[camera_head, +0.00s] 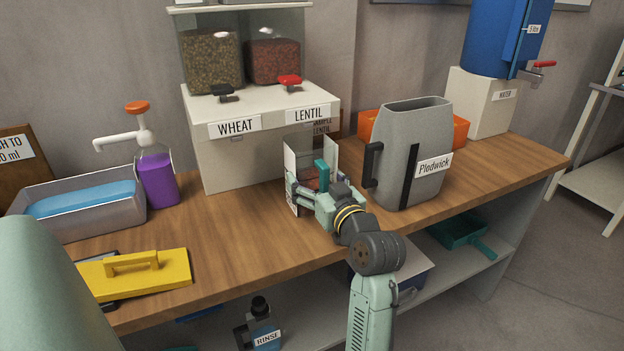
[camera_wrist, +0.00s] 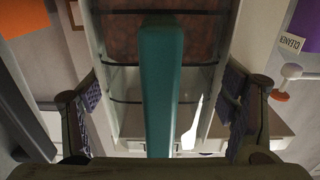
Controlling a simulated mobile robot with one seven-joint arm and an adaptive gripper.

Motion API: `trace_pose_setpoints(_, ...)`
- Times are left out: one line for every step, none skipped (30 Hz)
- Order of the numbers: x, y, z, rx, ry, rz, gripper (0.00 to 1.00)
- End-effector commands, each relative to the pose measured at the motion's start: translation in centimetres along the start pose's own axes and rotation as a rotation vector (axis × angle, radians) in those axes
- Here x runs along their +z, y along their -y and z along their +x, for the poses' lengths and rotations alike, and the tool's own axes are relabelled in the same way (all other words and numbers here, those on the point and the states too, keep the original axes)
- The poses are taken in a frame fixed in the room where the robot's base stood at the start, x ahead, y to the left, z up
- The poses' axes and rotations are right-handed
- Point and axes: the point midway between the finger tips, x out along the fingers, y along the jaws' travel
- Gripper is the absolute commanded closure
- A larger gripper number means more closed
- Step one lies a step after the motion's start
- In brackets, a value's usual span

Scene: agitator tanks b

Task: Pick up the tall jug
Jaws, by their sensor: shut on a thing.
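The tall jug (camera_head: 318,158) stands on the wooden counter in front of the grain dispenser. It has pale, partly see-through walls and a teal handle, and reddish lentil-like contents show in it. In the wrist view the teal handle (camera_wrist: 158,90) fills the middle, with dark level lines on the clear wall behind it. My gripper (camera_head: 315,195) reaches the jug from the front, its fingers on either side. In the wrist view my gripper (camera_wrist: 160,105) is shut on the jug, the handle between its fingers. The jug's base is partly hidden by my gripper.
A grey jug labelled Plodwick (camera_head: 415,150) stands close on the right, before an orange bin (camera_head: 368,128). The wheat and lentil dispenser (camera_head: 255,140) is behind. A yellow float (camera_head: 135,272), grey tray (camera_head: 90,225) and purple pump bottle (camera_head: 157,178) are left. The counter's front middle is clear.

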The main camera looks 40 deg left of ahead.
Motion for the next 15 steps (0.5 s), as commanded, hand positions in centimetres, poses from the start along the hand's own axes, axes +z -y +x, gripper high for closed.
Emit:
trace_pose_setpoints(-0.2, 0.0, 0.0, 0.001, -0.004, -0.001, 0.82)
trace_pose_setpoints(-0.2, 0.0, 0.0, 0.001, -0.004, -0.001, 0.82)
trace_pose_setpoints(-0.3, 0.0, 0.0, 0.001, -0.004, -0.001, 0.82)
trace_pose_setpoints(-0.3, 0.0, 0.0, 0.001, -0.004, -0.001, 0.82)
trace_pose_setpoints(-0.4, 0.0, 0.0, 0.001, -0.004, -0.001, 0.82)
trace_pose_setpoints(-0.6, 0.0, 0.0, 0.001, -0.004, -0.001, 0.82)
trace_pose_setpoints(-0.7, 0.0, 0.0, 0.001, -0.004, -0.001, 0.82)
trace_pose_setpoints(-0.8, 0.0, 0.0, 0.001, -0.004, -0.001, 0.82)
trace_pose_setpoints(-1.0, 0.0, 0.0, 0.001, -0.004, -0.001, 0.82)
trace_pose_setpoints(-1.2, 0.0, 0.0, 0.001, -0.004, -0.001, 0.82)
trace_pose_setpoints(-1.4, 0.0, 0.0, 0.001, -0.004, -0.001, 0.82)
trace_pose_setpoints(-1.7, 0.0, 0.0, 0.001, -0.004, -0.001, 0.82)
trace_pose_setpoints(-2.0, 0.0, 0.0, 0.001, -0.004, -0.001, 0.82)
trace_pose_setpoints(-2.2, 0.0, 0.0, 0.001, -0.004, -0.001, 0.82)
trace_pose_setpoints(-2.5, 0.0, -0.1, 0.001, -0.004, -0.001, 0.82)
